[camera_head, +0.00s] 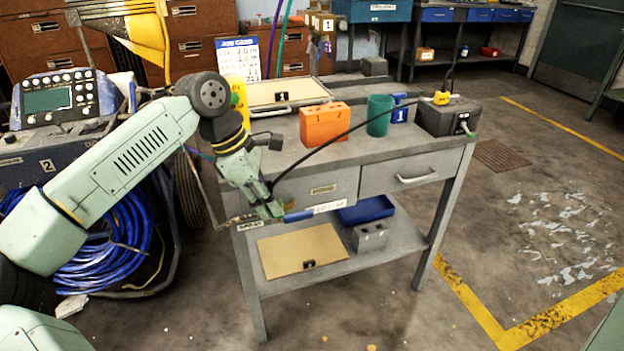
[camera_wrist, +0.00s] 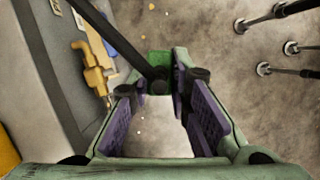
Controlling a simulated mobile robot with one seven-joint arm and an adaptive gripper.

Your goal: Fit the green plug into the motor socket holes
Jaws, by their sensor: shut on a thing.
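My gripper (camera_head: 270,208) is in front of the bench drawers in the head view, its fingers pointing down. In the wrist view its purple-padded fingers (camera_wrist: 158,84) are closed on the green plug (camera_wrist: 158,58), a small green block at the fingertips with a black cable running off to the upper left. In the head view the plug is too small to tell apart. A black cable (camera_head: 345,133) arches from the gripper to a dark box (camera_head: 445,117) on the bench top, which has a small green spot on its front. I cannot make out the motor socket holes for certain.
On the bench top (camera_head: 350,153) stand an orange block (camera_head: 324,124), a green cylinder (camera_head: 379,114) and a blue piece (camera_head: 402,112). The lower shelf holds a grey block with holes (camera_head: 370,236), a blue tray (camera_head: 366,209) and a tan board (camera_head: 300,250). Open floor lies at right.

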